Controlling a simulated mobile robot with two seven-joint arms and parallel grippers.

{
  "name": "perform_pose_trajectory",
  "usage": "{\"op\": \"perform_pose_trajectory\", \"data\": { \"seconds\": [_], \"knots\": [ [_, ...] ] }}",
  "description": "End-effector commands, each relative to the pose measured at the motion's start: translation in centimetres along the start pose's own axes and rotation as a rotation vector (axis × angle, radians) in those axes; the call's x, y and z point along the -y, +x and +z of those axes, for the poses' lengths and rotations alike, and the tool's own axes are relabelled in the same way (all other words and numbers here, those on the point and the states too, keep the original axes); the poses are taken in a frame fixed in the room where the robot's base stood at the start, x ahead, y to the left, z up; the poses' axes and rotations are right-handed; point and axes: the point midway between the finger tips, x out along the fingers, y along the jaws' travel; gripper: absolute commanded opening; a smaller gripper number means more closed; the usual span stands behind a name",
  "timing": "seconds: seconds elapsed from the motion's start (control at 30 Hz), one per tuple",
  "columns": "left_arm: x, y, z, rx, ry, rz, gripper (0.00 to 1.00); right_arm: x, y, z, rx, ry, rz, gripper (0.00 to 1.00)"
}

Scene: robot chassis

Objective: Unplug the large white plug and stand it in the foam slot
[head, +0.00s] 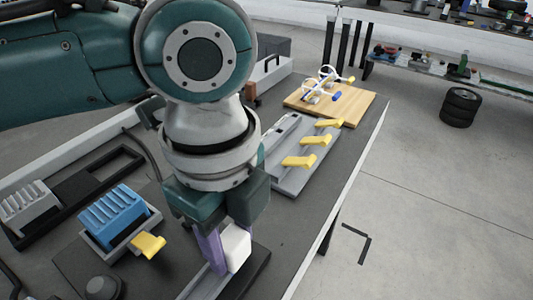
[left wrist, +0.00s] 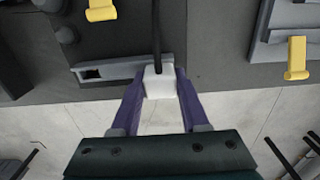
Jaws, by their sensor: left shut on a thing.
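The large white plug (head: 238,247) is between the purple fingers of my left gripper (head: 222,252), low over the front of the bench. In the left wrist view the white plug (left wrist: 159,84) sits between both fingertips, with a black cable running up from it. It overlaps the right end of a grey bar (left wrist: 128,69) that has a dark slot. I cannot tell whether the plug touches this bar or is clear of it. In the head view a dark block (head: 256,270) lies beside the plug, partly hidden; I cannot tell whether it is the foam. My right gripper is not in view.
A blue ribbed block (head: 113,213) in a grey holder and a yellow lever (head: 148,245) stand left of the gripper. A grey unit with yellow levers (head: 300,161) and a wooden board (head: 345,103) lie farther back. The bench edge is close on the right.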

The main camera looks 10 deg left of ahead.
Motion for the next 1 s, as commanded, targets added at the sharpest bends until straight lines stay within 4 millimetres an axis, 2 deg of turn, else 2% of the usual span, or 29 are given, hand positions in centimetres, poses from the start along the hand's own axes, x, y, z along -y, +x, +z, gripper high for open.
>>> {"op": "perform_pose_trajectory", "data": {
  "seconds": [0.37,0.57,0.67,0.77,1.0],
  "knots": [
    [0.0,-0.1,0.0,0.000,0.000,-0.001,0.00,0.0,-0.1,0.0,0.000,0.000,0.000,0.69],
    [0.1,-1.8,0.0,-0.002,0.001,-0.002,0.00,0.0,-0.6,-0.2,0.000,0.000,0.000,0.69],
    [0.1,-3.7,0.0,-0.001,0.001,-0.004,0.00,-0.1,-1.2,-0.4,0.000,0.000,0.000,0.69],
    [0.2,-6.4,0.0,-0.001,0.002,-0.006,0.00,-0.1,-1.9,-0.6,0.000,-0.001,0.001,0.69],
    [0.2,-13.8,0.0,-0.001,0.002,-0.005,0.00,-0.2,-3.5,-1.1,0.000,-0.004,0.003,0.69]
  ]
}}
